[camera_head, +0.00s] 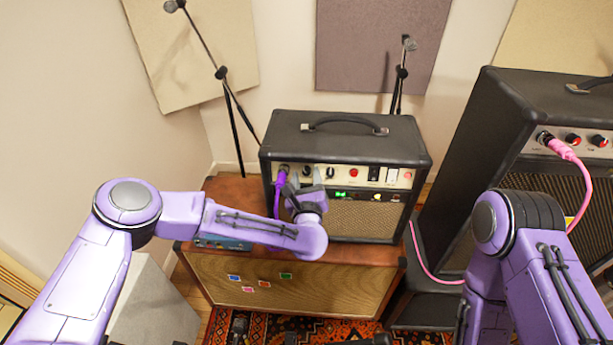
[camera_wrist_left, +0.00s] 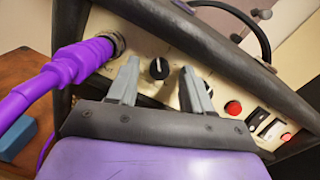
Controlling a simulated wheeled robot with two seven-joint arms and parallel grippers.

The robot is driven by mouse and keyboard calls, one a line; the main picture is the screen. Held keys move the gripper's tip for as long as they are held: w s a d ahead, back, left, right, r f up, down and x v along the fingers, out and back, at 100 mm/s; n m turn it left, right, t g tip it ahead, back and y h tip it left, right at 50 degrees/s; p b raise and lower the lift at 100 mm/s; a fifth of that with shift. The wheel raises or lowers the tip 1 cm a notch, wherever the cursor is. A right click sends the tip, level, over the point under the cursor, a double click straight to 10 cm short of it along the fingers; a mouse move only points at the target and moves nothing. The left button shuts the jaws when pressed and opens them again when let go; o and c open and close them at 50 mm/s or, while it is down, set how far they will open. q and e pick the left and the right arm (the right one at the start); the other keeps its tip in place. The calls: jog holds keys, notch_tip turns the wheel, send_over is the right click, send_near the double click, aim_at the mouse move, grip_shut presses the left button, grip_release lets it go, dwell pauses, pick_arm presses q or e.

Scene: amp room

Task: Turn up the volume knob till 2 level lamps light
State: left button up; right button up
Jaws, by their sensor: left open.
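The small black amp (camera_head: 345,140) stands on a brown speaker cabinet, with knobs and switches on its cream panel. A black knob (camera_wrist_left: 159,68) with a pale pointer mark sits between my left gripper's (camera_wrist_left: 160,74) two grey fingers, with a gap on each side. In the head view my left gripper (camera_head: 305,177) is at the panel's left part and largely covers that knob. Below the panel a small green lamp (camera_head: 340,196) glows; I cannot tell whether more than one is lit there. My right arm shows, but its gripper does not.
A purple cable (camera_head: 279,188) plugs in just left of the fingers. A second dark knob (camera_head: 330,172) and a red button (camera_head: 354,173) lie to the right. A larger amp (camera_head: 500,110) with a pink cable (camera_head: 566,152) stands at right. The speaker cabinet (camera_head: 340,280) is below.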

pick_arm(q)
grip_shut()
jog(key=m+b, duration=0.2)
jog(key=m+h+b, duration=0.1)
jog(key=m+b, duration=0.1)
jog(key=b, duration=0.1)
jog(key=shift+a+f, duration=0.1)
jog(key=shift+f, duration=0.3)
jog(key=shift+r+m+h+b, duration=0.25)
jog(key=shift+m+h+b, duration=0.25)
jog(key=shift+m, duration=0.7)
jog(key=shift+r, duration=0.1)
grip_release()
jog(key=shift+s, duration=0.1)
